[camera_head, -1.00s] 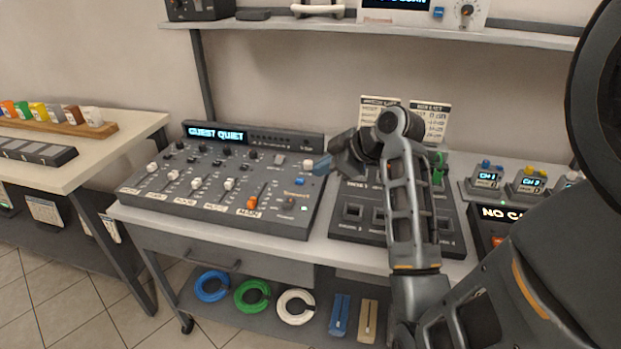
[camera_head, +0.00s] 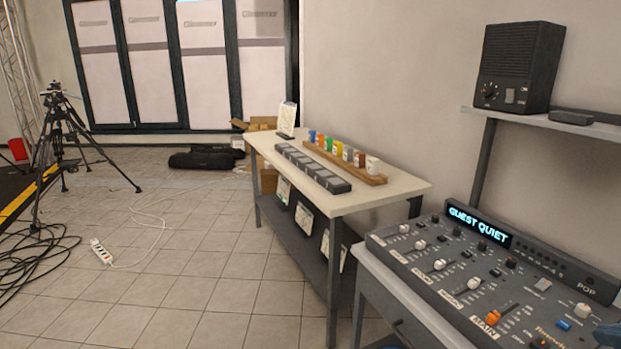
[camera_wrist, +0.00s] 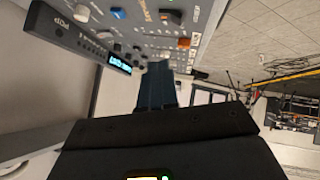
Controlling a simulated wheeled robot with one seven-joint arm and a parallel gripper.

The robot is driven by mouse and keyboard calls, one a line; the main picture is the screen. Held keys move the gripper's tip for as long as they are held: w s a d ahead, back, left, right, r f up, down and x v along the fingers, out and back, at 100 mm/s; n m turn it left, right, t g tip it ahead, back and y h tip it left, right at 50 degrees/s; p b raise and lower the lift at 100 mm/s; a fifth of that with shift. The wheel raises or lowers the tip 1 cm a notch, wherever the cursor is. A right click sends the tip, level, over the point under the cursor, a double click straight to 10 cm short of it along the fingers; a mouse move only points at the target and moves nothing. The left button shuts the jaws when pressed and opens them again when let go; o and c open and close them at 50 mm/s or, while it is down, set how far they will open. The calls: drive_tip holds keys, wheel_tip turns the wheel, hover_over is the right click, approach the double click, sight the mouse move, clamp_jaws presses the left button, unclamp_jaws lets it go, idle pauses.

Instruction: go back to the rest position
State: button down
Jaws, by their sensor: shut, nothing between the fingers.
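My gripper (camera_wrist: 161,85) shows in the wrist view, its dark fingers shut together with nothing between them. The mixing console (camera_head: 470,275) is at the lower right in the head view, its display reading "GUEST QUIET". The console also shows upside down at the top of the wrist view (camera_wrist: 132,32), beyond the fingertips; I cannot tell the exact distance. Most of my arm is outside the head view.
A side table (camera_head: 395,190) holds a wooden rack (camera_head: 345,165) of coloured items and a dark strip of pads (camera_head: 305,168). A speaker (camera_head: 518,68) stands on the shelf. A tripod (camera_head: 60,130), a power strip (camera_head: 101,251) and cables (camera_head: 30,250) occupy the left floor. The middle floor is mostly clear.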

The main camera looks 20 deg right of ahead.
drive_tip(key=a+f+m, duration=0.1)
drive_tip(key=a+f, duration=0.2)
drive_tip(key=a, duration=0.4)
drive_tip(key=a+f+m+h, duration=0.1)
drive_tip(key=a+f, duration=0.3)
drive_tip(key=a, duration=0.3)
drive_tip(key=a+f+m, duration=0.1)
drive_tip(key=a+f, duration=0.2)
drive_tip(key=a, duration=0.4)
drive_tip(key=s+a+r+t+y, duration=0.1)
drive_tip(key=s+a+r+t, duration=0.1)
drive_tip(key=s+a+r, duration=0.3)
drive_tip(key=s+a+r+n+t+y, duration=0.1)
drive_tip(key=s+a+r, duration=0.4)
drive_tip(key=s+a, duration=0.6)
drive_tip(key=shift+s+a+t+y, duration=0.2)
drive_tip(key=shift+t+y, duration=0.5)
drive_tip(key=shift+t, duration=0.5)
drive_tip(key=shift+d+r, duration=0.1)
